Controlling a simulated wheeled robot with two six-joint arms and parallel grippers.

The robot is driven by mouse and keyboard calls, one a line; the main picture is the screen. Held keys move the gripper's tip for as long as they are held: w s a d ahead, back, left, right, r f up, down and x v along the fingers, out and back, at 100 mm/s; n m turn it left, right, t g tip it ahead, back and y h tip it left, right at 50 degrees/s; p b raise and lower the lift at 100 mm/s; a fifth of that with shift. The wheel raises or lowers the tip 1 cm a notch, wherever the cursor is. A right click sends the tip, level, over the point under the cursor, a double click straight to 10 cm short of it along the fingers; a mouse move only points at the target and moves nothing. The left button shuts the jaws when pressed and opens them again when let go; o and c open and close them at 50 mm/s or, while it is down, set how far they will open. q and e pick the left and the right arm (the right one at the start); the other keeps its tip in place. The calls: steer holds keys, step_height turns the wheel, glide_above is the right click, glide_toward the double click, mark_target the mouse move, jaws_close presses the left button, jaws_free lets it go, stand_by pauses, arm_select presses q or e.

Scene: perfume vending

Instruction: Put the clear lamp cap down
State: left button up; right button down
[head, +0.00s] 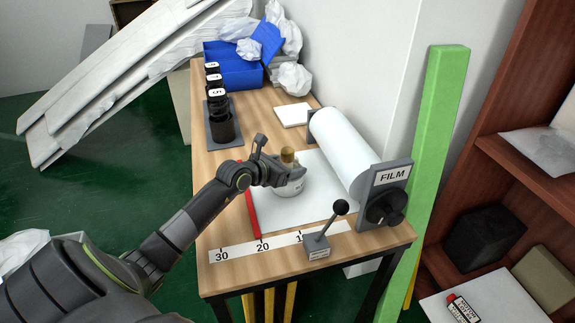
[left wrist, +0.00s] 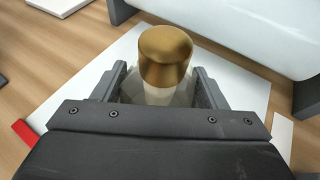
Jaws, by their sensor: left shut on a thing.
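A gold cylindrical cap (head: 288,156) tops a clear, faceted glass piece with a pale middle; the gold top also shows in the left wrist view (left wrist: 166,57). My left gripper (head: 284,174) is shut, its fingers on both sides of the clear piece (left wrist: 180,94) just below the gold top. A whitish rounded body with dark lettering (head: 290,188) shows under the fingers, over the white sheet (head: 318,205). The fingers hide much of it, and I cannot tell whether its base touches the sheet. My right gripper is not in view.
A white film roll (head: 343,150) with its FILM bracket (head: 391,177) stands close on the right. A lever (head: 318,247) and number strip (head: 240,250) lie at the front, a red bar (head: 252,214) along the sheet's left edge. A dark rack (head: 211,133) stands back left.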

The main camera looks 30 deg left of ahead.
arm_select(q)
steer(key=shift+s+f, duration=0.15)
steer(key=shift+f, duration=0.25)
steer(key=o, duration=0.9)
steer(key=shift+f, duration=0.1)
steer(key=shift+o, duration=0.7)
steer(key=shift+f, duration=0.1)
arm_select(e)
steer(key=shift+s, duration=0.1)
arm_select(q)
steer(key=shift+r, duration=0.2)
steer(key=r+p+v, duration=0.1)
steer(key=p+v, duration=0.1)
steer(key=v, duration=1)
steer(key=shift+r, duration=0.2)
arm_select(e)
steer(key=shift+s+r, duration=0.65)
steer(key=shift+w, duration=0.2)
